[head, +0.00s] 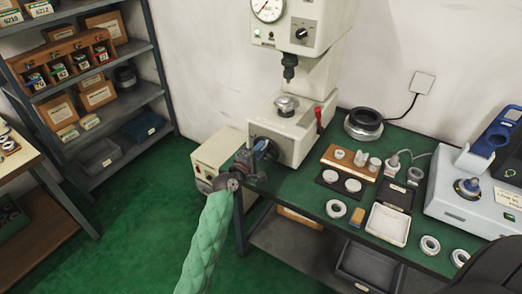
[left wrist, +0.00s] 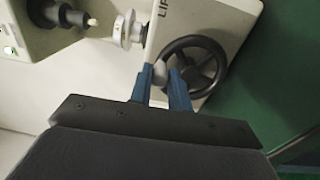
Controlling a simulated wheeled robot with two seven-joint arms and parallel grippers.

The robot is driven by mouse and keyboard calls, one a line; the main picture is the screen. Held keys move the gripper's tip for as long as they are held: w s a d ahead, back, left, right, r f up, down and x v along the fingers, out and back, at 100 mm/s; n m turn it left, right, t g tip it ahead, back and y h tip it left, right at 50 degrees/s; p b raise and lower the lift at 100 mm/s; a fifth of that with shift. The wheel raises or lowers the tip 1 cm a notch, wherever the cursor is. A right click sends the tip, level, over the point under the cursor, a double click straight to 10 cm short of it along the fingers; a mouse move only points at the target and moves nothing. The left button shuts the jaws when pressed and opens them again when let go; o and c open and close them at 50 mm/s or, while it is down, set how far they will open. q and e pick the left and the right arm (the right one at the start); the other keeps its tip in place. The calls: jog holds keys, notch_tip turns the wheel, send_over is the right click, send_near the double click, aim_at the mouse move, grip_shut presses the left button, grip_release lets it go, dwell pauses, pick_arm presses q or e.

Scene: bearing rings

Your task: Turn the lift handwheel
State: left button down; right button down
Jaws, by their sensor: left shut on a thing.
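The lift handwheel is a black ring (left wrist: 223,66) on the pale side of the press in the left wrist view, beside lettering that begins "LIF". A grey rounded knob (left wrist: 160,72) sits at the left of its rim. My left gripper (left wrist: 166,80) has its two blue fingers shut on this knob. In the head view my left gripper (head: 264,149) is at the lower front of the pale press (head: 315,115) and hides part of the wheel.
The green bench (head: 310,200) holds rings, a white tray (head: 388,224) and a pale device (head: 470,205) at the right. A beige box (head: 215,160) stands left of the press. Shelves (head: 115,155) stand at the left, with green floor between.

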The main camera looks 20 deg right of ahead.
jog(key=shift+s+f, duration=0.1)
jog(key=shift+s, duration=0.05)
pick_arm(q)
jog(key=c, duration=1.3)
grip_release()
jog(key=shift+b+v, duration=1.1)
jog(key=shift+v, duration=2.85)
pick_arm(e)
notch_tip(320, 180, up, 7)
jog(key=w, duration=0.1)
jog(key=shift+w+a, duration=0.35)
jog(key=shift+a, duration=0.1)
pick_arm(q)
jog(key=shift+w, duration=0.15)
pick_arm(e)
jog(key=shift+f, duration=0.1)
